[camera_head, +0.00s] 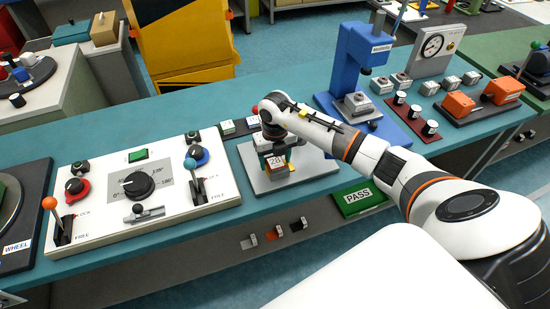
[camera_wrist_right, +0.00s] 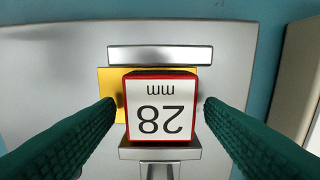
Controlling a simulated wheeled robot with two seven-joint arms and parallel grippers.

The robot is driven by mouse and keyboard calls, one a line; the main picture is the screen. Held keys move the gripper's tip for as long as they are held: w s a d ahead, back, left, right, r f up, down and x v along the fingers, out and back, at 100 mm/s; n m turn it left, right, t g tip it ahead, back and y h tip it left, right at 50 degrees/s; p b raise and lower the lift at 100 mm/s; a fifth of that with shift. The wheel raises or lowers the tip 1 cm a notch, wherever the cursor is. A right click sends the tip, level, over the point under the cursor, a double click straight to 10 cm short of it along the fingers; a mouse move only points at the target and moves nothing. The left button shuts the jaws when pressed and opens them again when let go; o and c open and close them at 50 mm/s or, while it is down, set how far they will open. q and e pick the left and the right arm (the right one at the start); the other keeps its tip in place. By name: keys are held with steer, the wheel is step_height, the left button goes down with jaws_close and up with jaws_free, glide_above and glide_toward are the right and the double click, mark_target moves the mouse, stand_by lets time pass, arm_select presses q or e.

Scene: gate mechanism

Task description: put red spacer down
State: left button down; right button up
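The red spacer (camera_wrist_right: 160,108) has a white top face marked "28 mm", upside down in the right wrist view. It sits between two metal bars on a grey plate (camera_wrist_right: 55,100), with a yellow piece showing at its left. In the head view the spacer (camera_head: 277,163) is on the grey plate (camera_head: 312,164), under my right gripper (camera_head: 274,153). The green fingers of my right gripper (camera_wrist_right: 160,104) stand on either side of the spacer, with a narrow gap at each side. The spacer's underside is hidden. My left gripper is not in view.
A white control panel (camera_head: 100,219) with knobs and levers stands left of the plate. A blue press (camera_head: 350,65) stands behind right, with small blocks and orange boxes (camera_head: 458,104) beyond. A green PASS sign (camera_head: 357,197) is at the bench front. Bare teal bench lies behind the panel.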

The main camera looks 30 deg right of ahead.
mark_target(275, 161)
steer(key=shift+r, duration=0.45)
step_height(275, 161, up, 12)
steer(key=b, duration=0.3)
steer(key=shift+f, duration=0.25)
